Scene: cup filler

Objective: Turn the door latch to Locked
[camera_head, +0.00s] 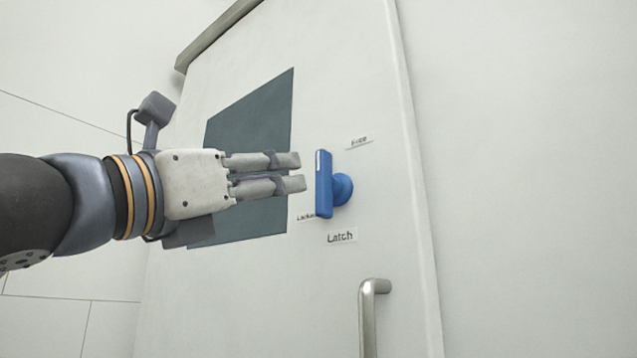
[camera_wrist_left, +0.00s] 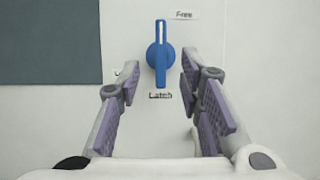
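The blue door latch (camera_head: 324,185) is a flat bar on a round knob, mounted on the white door (camera_head: 365,100). Its bar stands upright, with a white line on its upper end, in the left wrist view (camera_wrist_left: 161,50). The Free label (camera_head: 358,142) is up and to the right of the bar. The Locked label (camera_head: 305,217) is at its lower left, partly hidden. The Latch label (camera_head: 342,236) is below. My left gripper (camera_head: 303,172) is open and empty, pointing at the latch, with its fingertips just short of the bar. My right gripper is not in view.
A metal door handle (camera_head: 368,315) sticks out below the latch. A dark panel (camera_head: 262,115) is set in the door behind my left gripper. Plain wall (camera_head: 530,180) fills the right side, and the space around the latch is clear.

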